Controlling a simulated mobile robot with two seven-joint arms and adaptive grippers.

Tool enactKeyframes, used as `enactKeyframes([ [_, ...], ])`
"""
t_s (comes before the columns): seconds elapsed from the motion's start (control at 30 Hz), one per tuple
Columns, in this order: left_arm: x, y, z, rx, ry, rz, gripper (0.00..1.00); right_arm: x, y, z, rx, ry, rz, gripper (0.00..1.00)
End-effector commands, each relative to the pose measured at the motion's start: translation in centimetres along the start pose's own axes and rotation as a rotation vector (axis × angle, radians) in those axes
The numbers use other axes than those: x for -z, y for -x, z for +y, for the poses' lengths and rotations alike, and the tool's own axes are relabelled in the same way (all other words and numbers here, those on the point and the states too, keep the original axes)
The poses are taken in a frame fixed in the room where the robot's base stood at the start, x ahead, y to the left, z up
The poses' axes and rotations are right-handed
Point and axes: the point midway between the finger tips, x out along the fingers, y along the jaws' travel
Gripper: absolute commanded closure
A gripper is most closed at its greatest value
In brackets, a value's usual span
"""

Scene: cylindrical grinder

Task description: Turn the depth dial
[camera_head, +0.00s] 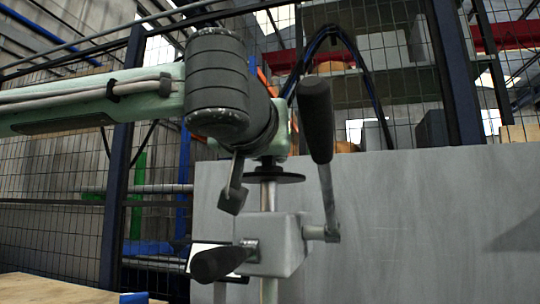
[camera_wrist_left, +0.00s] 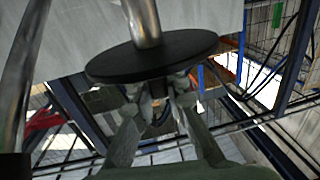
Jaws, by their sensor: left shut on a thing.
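The depth dial shows in the head view as a thin dark round disc (camera_head: 290,178) on an upright metal shaft, above a grey block (camera_head: 280,245). In the left wrist view the black disc (camera_wrist_left: 150,62) spans the upper middle, with the shaft running up from it. My left arm comes in from the left, and my left gripper (camera_head: 268,163) is right above the disc, pointing down. In the wrist view my left gripper (camera_wrist_left: 157,100) has its fingers closed together on the dial's hub side. The exact contact is partly hidden. My right gripper is not in view.
Two dark-gripped handles stick out of the block: one rises upright (camera_head: 316,120) close right of my gripper, one points to the lower left (camera_head: 218,264). A large grey panel (camera_head: 430,220) stands behind. Mesh fencing and dark posts (camera_head: 118,180) are at the left.

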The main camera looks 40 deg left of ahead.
Motion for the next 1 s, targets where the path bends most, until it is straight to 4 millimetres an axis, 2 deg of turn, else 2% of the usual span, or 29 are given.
enactKeyframes([
  [0.47, -0.16, -0.02, 0.00, 0.013, -0.001, -0.005, 1.00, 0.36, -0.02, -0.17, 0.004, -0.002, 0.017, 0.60],
  [0.5, -0.16, -0.02, 0.00, 0.012, -0.001, -0.005, 0.83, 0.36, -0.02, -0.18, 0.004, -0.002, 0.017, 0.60],
  [0.63, -0.13, -0.02, 0.00, 0.012, -0.001, -0.004, 0.67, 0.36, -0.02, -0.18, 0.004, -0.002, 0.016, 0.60],
  [1.0, 0.34, -0.03, -0.01, 0.013, 0.000, -0.002, 0.66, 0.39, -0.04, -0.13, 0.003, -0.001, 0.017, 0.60],
])
